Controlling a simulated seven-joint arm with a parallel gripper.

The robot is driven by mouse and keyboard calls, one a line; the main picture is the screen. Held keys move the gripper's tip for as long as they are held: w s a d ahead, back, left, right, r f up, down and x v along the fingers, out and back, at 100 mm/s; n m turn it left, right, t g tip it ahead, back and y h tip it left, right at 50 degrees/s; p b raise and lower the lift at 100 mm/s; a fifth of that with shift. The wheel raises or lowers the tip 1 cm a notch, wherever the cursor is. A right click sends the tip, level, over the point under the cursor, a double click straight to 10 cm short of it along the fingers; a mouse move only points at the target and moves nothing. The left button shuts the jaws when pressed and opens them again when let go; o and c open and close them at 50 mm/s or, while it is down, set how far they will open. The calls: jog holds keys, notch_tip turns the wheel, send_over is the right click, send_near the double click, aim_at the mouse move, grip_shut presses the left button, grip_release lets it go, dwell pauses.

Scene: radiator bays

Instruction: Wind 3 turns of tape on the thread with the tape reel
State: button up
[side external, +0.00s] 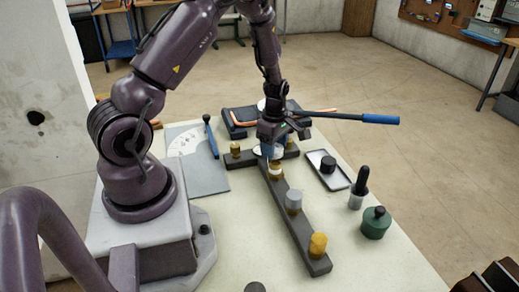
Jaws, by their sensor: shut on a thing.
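My gripper (272,151) points down over the dark T-shaped rail (310,225), near where its two bars meet. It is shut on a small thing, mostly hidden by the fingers. A white rounded edge (259,151) shows beside the fingers; it may be the tape reel, but I cannot tell for sure. Just below and in front stands a brass fitting (275,172) with a pale band at its top. I cannot tell whether the held thing touches it, which fitting bears the thread to be wound, or how much tape is on it.
The rail also carries a grey fitting (293,201), a yellow fitting (318,244) and a brass one (235,149) at left. A blue-handled tool (380,119) sticks out right behind my gripper. A tray (337,182), brush pot (356,200) and green tin (376,224) stand right.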

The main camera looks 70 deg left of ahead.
jog(key=w+d, duration=0.2)
jog(key=w, duration=0.1)
jog(key=shift+w+d, duration=0.25)
jog(key=shift+d, duration=0.05)
jog(key=d, duration=0.2)
jog(key=w+d, duration=0.1)
jog(key=d, duration=0.2)
jog(key=shift+w, duration=0.15)
jog(key=s+d, duration=0.2)
jog(key=d, duration=0.1)
jog(key=s+d, duration=0.1)
jog(key=shift+d, duration=0.2)
jog(key=s, duration=0.2)
jog(key=s+d, duration=0.1)
jog(key=shift+s+d, duration=0.1)
jog(key=shift+s, duration=0.25)
jog(key=s, duration=0.2)
jog(key=shift+s+a, duration=0.2)
jog(key=shift+s, duration=0.15)
jog(key=s+a, duration=0.3)
jog(key=shift+s+a, duration=0.3)
jog(key=shift+a, duration=0.05)
jog(key=a, duration=0.6)
jog(key=shift+w+a, duration=0.2)
jog(key=shift+a, duration=0.05)
notch_tip(320, 180, up, 9)
jog(key=shift+d+f, duration=0.2)
